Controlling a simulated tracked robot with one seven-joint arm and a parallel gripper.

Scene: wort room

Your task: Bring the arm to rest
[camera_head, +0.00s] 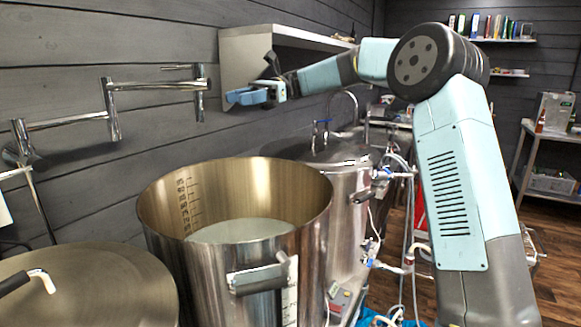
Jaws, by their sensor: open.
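My gripper (246,97) is in the air at the upper middle of the body camera view, pointing left. It is open with nothing visible between its fingers. My arm (455,170) rises from the lower right, bends at a dark round joint and reaches left to the gripper. The gripper appears above and behind the open steel kettle, in front of a wall shelf. How far it is from the shelf and wall I cannot tell.
An open steel kettle (165,225) holding pale liquid stands in the middle. A lidded pot (95,285) is front left. Another vessel (345,195) with hoses stands behind. A jointed steel pipe (112,108) juts from the wall. A shelf (245,55) hangs near the gripper.

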